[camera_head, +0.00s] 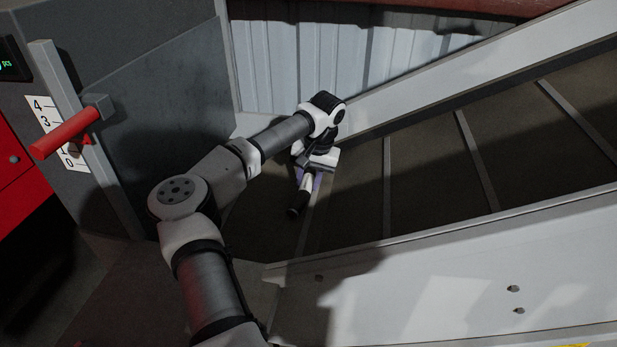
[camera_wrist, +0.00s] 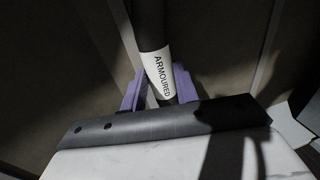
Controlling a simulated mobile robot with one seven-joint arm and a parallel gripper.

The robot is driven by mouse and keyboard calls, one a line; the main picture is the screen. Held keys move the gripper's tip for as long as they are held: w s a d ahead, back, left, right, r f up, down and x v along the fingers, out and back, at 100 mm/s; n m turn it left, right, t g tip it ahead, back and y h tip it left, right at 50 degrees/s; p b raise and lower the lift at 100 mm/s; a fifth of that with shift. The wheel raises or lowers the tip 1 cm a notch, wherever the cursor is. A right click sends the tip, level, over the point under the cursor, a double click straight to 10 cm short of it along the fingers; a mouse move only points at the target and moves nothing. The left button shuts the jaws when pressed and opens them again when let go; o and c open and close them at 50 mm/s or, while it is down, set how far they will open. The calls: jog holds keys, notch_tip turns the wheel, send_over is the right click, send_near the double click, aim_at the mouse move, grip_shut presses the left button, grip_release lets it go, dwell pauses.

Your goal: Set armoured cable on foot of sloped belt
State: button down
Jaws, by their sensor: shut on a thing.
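The armoured cable (camera_wrist: 158,70) is a dark, thick piece with a white band lettered ARMOURED. In the wrist view it stands between the two purple fingers of my gripper (camera_wrist: 160,88), which are shut on it at the band. In the head view my gripper (camera_head: 312,180) is over the lower left end of the sloped belt (camera_head: 350,205), and the cable (camera_head: 298,205) sticks out below it towards the viewer. The cable's dark end is close to the belt surface; I cannot tell whether it touches. The cable's other end is hidden by the gripper.
The belt has raised cross bars (camera_head: 476,160) and rises to the right between a near side wall (camera_head: 450,270) and a far rail (camera_head: 450,80). A grey panel with a red lever (camera_head: 65,135) and a number scale (camera_head: 58,135) stands at the left. The belt right of my gripper is bare.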

jog(key=c, duration=1.1)
grip_release()
jog(key=shift+o, duration=0.2)
notch_tip(320, 180, up, 12)
jog(key=d+b, duration=0.1)
jog(key=d, duration=0.1)
jog(key=shift+s+d+b, duration=0.15)
jog(key=shift+s+b, duration=0.1)
jog(key=shift+b, duration=0.15)
